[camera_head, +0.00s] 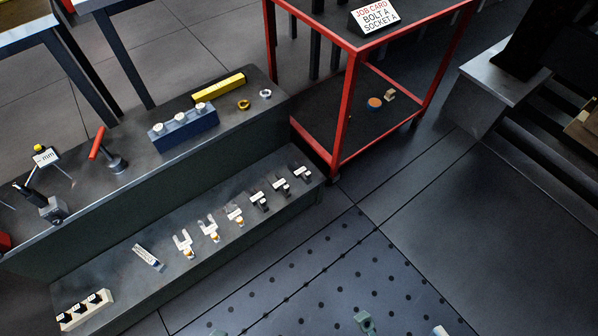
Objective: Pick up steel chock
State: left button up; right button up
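A small grey metal block (53,209) sits on the upper shelf of the stepped bench at the far left, close against a black-handled tool (27,194). It may be the steel chock, but no label on it can be read. A grey-green piece (364,322) stands on the dark perforated plate at the bottom edge, partly cut off; I cannot tell what it is. Neither of my grippers can be made out in this view.
The upper shelf (190,165) also holds a red-handled tool (97,145), a blue block with white knobs (184,130) and a yellow bar (218,87). The lower step carries several small tagged parts. A red-framed cart (344,115) stands behind.

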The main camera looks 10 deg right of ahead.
aim_at(282, 185)
jog(key=i+j+u, duration=0.45)
jog(key=i+j, duration=0.8)
